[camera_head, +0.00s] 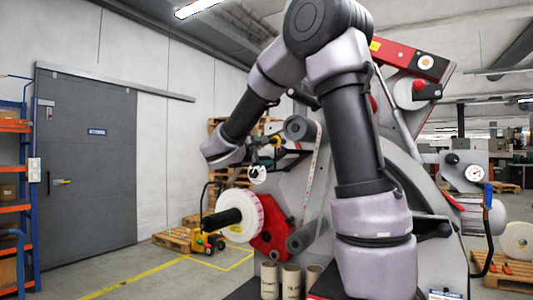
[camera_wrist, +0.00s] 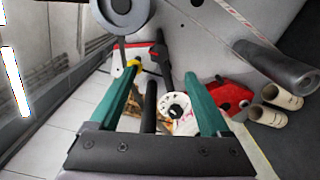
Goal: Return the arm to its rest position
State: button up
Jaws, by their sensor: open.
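My gripper (camera_wrist: 162,72) is open in the wrist view, its two green fingers spread apart with nothing held between them. A label roll (camera_wrist: 174,106) shows beyond the gap between the fingers, apart from them. In the head view my arm is raised and bent in front of the label rewinder, with its wrist at the left of the machine, above the white label roll (camera_head: 246,216) on its black spindle (camera_head: 221,222). The gripper's fingers are small and partly lost against the machine there.
The rewinder's grey roller (camera_wrist: 278,66) and red hub (camera_wrist: 232,96) lie close to the right of the fingers. Cardboard cores (camera_head: 291,281) stand below. A pressure gauge (camera_head: 474,173) is at right. A pallet truck (camera_head: 207,238) stands behind; the floor by the grey door (camera_head: 90,170) is open.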

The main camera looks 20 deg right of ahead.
jog(key=s+d+f+m+g+y, duration=0.3)
jog(key=s+f, duration=0.1)
jog(key=s, duration=0.4)
jog(key=s+d+f+m+g+y, duration=0.3)
jog(key=s+f+m, duration=0.15)
jog(key=s, duration=0.35)
jog(key=s+a+f+m+t+y, duration=0.2)
jog(key=s+a+m+y, duration=0.5)
jog(key=s+a+y, duration=0.3)
jog(key=s+a, duration=0.2)
jog(key=a, duration=0.1)
jog(key=shift+s+a, duration=0.2)
jog(key=shift+a, duration=0.2)
